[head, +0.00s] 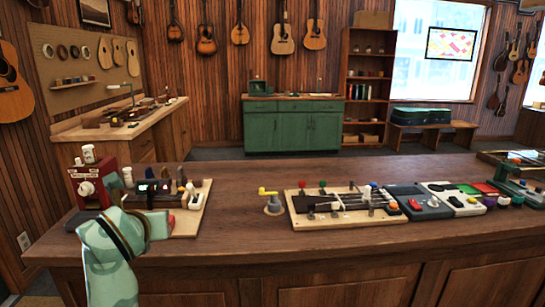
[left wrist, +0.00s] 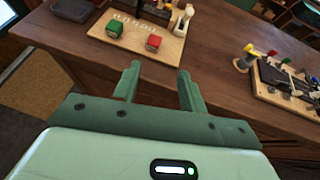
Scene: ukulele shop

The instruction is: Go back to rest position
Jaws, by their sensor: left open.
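My left gripper (left wrist: 158,78) is open in the left wrist view, its two green fingers apart with nothing between them. They are over the front edge of the wooden counter, just short of a light board (left wrist: 140,42). In the head view my pale green left arm (head: 108,250) rises at the lower left and covers part of that board (head: 190,228); the fingers are hard to make out there. A green block (left wrist: 115,28) and a red block (left wrist: 154,43) sit on the board. My right gripper is not in view.
A red machine (head: 88,185) stands on the counter (head: 250,215) beside my left arm. A yellow-handled crank (head: 272,203), a ukulele neck board (head: 330,220) and grey trays (head: 415,205) lie to the right. The counter between the light board and the crank is clear.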

